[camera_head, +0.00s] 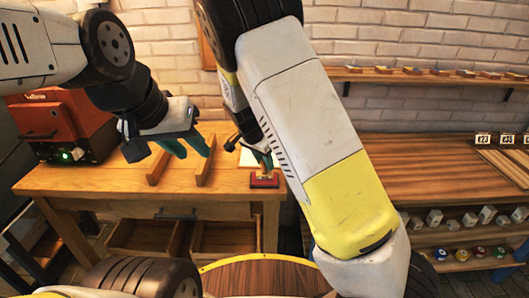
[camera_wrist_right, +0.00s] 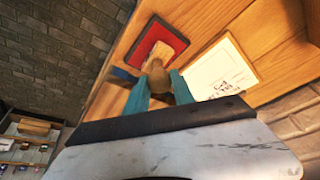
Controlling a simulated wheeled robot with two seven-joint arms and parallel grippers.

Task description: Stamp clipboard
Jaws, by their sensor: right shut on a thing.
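The stamp (camera_wrist_right: 158,80) has a rounded wooden handle. In the right wrist view it sits between the teal fingers of my right gripper (camera_wrist_right: 160,86), which is shut on it. The stamp's lower end overlaps the red ink pad (camera_wrist_right: 145,38); I cannot tell whether it touches it. In the head view the pad (camera_head: 264,182) lies near the bench's front edge, below my right gripper (camera_head: 262,158). The clipboard (camera_wrist_right: 238,62), with a white printed paper, lies beside the pad, partly hidden in the head view (camera_head: 246,157). My left gripper (camera_head: 186,147) is open and empty above the bench.
The wooden workbench (camera_head: 90,180) has two upright wooden slats (camera_head: 204,165) below my left gripper. A red machine (camera_head: 65,125) with a green light stands at the bench's left. Open drawers (camera_head: 225,238) are underneath. A shelf unit (camera_head: 430,165) stands at the right.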

